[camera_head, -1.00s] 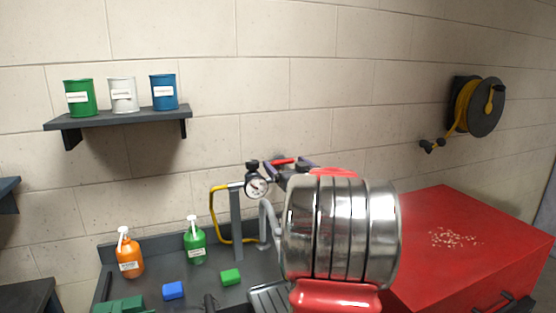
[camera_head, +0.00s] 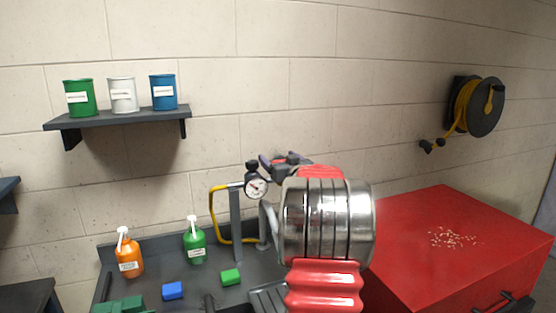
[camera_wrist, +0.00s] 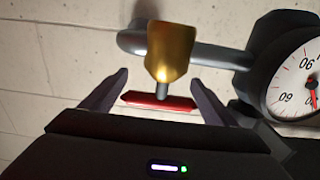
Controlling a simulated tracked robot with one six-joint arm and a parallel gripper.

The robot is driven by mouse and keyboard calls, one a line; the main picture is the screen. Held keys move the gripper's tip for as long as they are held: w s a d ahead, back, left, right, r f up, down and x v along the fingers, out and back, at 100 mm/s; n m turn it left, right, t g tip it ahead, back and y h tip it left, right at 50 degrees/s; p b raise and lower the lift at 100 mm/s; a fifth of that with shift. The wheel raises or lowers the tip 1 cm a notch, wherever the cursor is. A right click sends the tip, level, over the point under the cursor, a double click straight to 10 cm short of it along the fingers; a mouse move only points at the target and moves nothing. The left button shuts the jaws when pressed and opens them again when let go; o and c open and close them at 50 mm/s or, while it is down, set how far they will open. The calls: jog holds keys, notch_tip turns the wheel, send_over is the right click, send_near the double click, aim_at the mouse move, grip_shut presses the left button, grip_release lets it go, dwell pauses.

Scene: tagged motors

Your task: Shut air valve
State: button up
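The air valve has a brass body (camera_wrist: 171,50) and a red bar handle (camera_wrist: 158,101), seen in the wrist view on a grey pipe (camera_wrist: 212,54). The handle lies nearly level in the picture. My gripper (camera_wrist: 160,78) is open, with one dark finger on each side of the handle. Gaps show between the fingers and the handle ends. In the head view my gripper (camera_head: 282,161) is beside the pressure gauge (camera_head: 256,186), and my wrist and the gripper largely hide the valve. The gauge also shows in the wrist view (camera_wrist: 297,82).
A yellow hose (camera_head: 213,213) hangs left of the grey stand (camera_head: 236,223). Orange (camera_head: 130,257) and green (camera_head: 195,242) bottles and small blocks are on the dark bench. A red cabinet (camera_head: 460,270) stands at right. A shelf (camera_head: 120,117) with cans is on the wall.

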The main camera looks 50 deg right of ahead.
jog(key=c, duration=0.8)
jog(key=shift+s+d+r+m+g+h, duration=0.15)
jog(key=shift+m+g+h, duration=0.35)
jog(key=shift+h, duration=0.25)
jog(key=shift+s+d+r+m+g+h, duration=0.15)
jog(key=shift+m+g+h, duration=0.25)
jog(key=shift+m+h, duration=0.3)
jog(key=shift+d+f+m+g+h, duration=0.15)
jog(key=shift+m+g+h, duration=0.15)
jog(key=shift+g+h, duration=0.2)
jog(key=o, duration=1)
jog(key=shift+f, duration=0.15)
jog(key=shift+o, duration=0.2)
jog(key=shift+s, duration=0.1)
jog(key=v, duration=1.3)
jog(key=shift+s+a, duration=0.2)
jog(key=shift+a, duration=0.15)
jog(key=shift+c, duration=0.3)
